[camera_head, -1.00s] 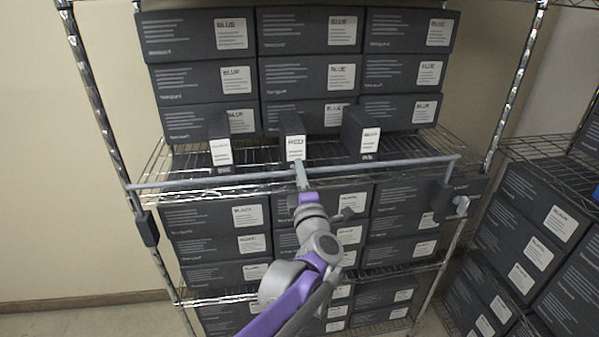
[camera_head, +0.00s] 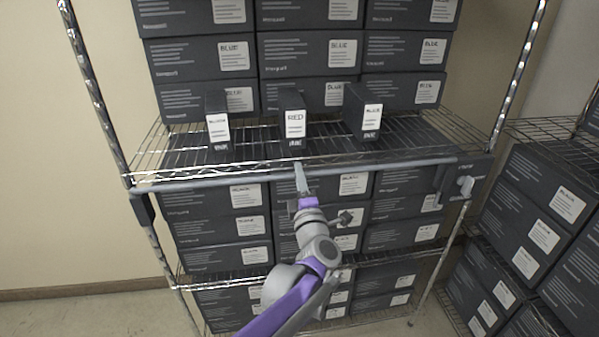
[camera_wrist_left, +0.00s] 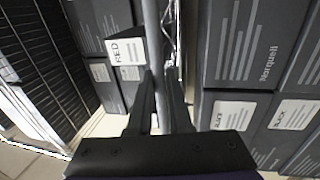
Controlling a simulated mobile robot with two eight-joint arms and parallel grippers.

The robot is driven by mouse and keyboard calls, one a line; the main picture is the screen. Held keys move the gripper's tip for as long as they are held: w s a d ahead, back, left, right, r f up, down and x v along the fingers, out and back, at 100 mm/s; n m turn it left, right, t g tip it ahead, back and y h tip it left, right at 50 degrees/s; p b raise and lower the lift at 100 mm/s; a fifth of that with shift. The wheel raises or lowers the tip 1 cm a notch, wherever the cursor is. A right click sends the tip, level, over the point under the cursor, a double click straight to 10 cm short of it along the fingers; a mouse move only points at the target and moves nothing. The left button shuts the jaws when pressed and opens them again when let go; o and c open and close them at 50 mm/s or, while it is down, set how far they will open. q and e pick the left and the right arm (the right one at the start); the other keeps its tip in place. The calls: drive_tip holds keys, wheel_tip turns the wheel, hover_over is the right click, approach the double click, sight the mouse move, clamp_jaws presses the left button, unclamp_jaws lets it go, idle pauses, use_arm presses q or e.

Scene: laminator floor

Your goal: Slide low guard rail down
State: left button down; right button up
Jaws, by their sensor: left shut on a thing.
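The guard rail (camera_head: 225,183) is a grey bar running across the front edge of the middle wire shelf, just below three small upright boxes. Its ends meet dark brackets at the left post (camera_head: 143,207) and right post (camera_head: 448,180). My left gripper (camera_head: 301,180) is at the middle of the rail, below the small box labelled RED (camera_head: 294,122). In the left wrist view the rail (camera_wrist_left: 153,45) runs down between the two fingers of my left gripper (camera_wrist_left: 160,100), which is shut on it. My right gripper is not in view.
Small boxes labelled BLACK (camera_head: 217,125) and BLUE (camera_head: 364,112) stand either side of the red-labelled one. Large dark cartons (camera_head: 208,66) fill the shelves above and below. Another loaded rack (camera_head: 530,225) stands close on the right. A bare wall is on the left.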

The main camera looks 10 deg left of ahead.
use_arm(q)
drive_tip(key=shift+f, duration=0.25)
drive_tip(key=c, duration=0.8)
unclamp_jaws()
drive_tip(key=shift+w, duration=0.1)
drive_tip(key=shift+c, duration=0.2)
drive_tip(key=v, duration=1.1)
drive_tip(key=shift+r+b, duration=0.15)
drive_tip(key=shift+b, duration=0.15)
